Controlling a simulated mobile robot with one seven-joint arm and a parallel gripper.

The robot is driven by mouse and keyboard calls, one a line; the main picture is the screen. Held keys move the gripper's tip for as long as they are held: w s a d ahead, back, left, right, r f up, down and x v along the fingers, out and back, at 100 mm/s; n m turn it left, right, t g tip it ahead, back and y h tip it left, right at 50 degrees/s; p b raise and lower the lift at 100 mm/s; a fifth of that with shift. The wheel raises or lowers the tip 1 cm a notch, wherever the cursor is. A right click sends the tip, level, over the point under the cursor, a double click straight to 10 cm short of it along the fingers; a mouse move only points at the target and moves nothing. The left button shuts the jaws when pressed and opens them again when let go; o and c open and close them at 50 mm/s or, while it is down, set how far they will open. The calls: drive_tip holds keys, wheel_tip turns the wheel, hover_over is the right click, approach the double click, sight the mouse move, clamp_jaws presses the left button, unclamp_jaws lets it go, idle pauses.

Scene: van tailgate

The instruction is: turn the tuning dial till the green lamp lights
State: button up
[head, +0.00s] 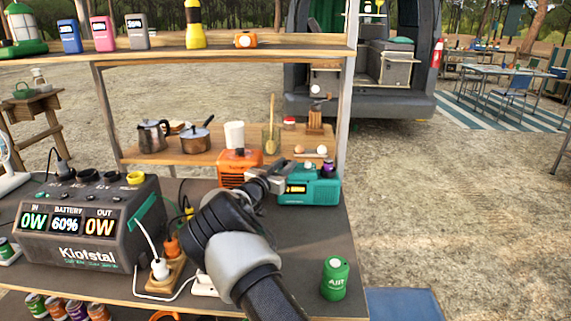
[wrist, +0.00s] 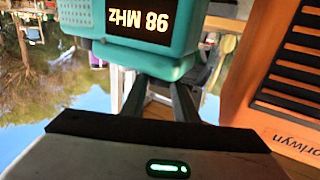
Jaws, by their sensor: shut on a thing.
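The teal radio (head: 322,190) stands on the dark worktop, also seen upside down at the top of the wrist view (wrist: 187,45). Its lit display (wrist: 138,22) reads 98 MHz in the wrist view. My gripper (head: 284,172) reaches the radio's left side, beside the orange box. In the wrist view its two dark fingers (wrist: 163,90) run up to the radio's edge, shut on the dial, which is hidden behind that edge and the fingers. I cannot make out a lit green lamp on the radio. The green light low in the wrist view is on my own gripper body.
The orange box (head: 238,160) stands close left of the radio; its slatted face fills the right of the wrist view (wrist: 285,90). The power station (head: 90,220) and a plugged white cable lie left.

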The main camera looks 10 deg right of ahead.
drive_tip(key=shift+r, duration=0.1)
drive_tip(key=o, duration=1.1)
drive_tip(key=shift+c, duration=0.2)
drive_tip(key=p+v, duration=0.3)
drive_tip(key=v, duration=1.4)
drive_tip(key=shift+s, duration=0.2)
drive_tip(key=shift+a, duration=0.1)
